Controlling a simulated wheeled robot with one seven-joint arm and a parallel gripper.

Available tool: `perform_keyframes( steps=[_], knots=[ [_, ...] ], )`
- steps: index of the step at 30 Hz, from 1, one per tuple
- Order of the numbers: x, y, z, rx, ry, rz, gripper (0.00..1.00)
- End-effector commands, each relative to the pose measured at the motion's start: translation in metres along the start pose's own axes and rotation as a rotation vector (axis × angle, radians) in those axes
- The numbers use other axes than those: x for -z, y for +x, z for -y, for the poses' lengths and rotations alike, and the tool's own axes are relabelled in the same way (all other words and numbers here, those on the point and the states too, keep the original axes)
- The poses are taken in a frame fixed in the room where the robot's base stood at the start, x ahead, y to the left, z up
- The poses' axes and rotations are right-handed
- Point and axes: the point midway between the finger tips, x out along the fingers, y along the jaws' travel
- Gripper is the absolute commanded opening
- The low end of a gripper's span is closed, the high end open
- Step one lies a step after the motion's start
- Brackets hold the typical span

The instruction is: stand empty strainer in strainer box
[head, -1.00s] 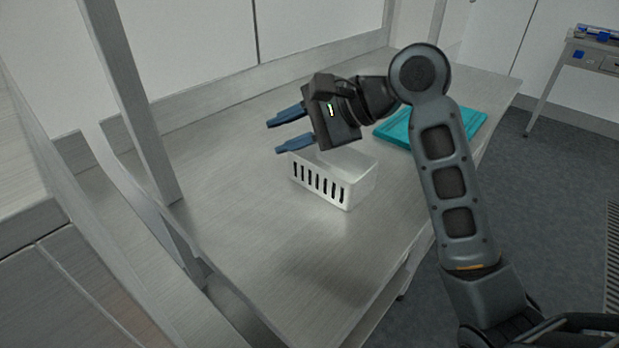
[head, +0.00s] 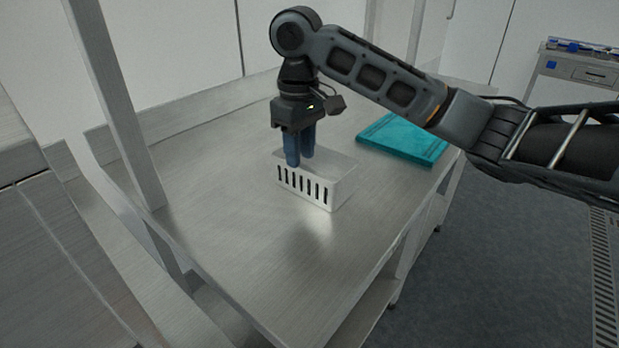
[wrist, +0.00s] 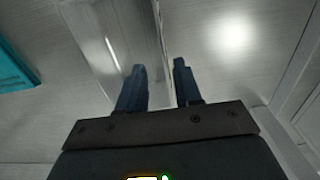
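The strainer box (head: 342,190) is a white open box with dark upright slots in its front wall, standing on the metal table. My gripper (head: 300,161) points down over the back left part of this box, its two blue fingers apart. The fingertips are near the rim height; I cannot tell whether they are inside it. I see no strainer in either view.
A teal flat item (head: 405,138) lies on the table (head: 230,240) behind and right of the box; it also shows in the wrist view (wrist: 14,62). A metal post (head: 112,110) stands at the table's left. The table front is clear. Another table (head: 575,68) stands far right.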

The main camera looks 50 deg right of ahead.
Motion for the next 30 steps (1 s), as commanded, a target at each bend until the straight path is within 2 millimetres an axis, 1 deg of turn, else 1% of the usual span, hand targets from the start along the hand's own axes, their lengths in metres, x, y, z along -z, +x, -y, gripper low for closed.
perform_keyframes(
  steps=[1,7,12,15,18,24,30],
  knots=[
    [-0.001,0.006,0.0,0.002,0.001,0.001,0.34],
    [-0.002,0.025,0.003,0.002,0.002,0.0,0.34],
    [-0.004,0.05,0.006,0.003,0.004,-0.001,0.34],
    [-0.004,0.061,0.006,0.003,0.004,-0.001,0.34],
    [-0.004,0.065,0.007,0.003,0.003,-0.003,0.34],
    [-0.003,0.065,0.007,0.003,0.003,-0.003,0.34],
    [-0.003,0.065,0.007,0.003,0.003,-0.003,0.15]
  ],
)
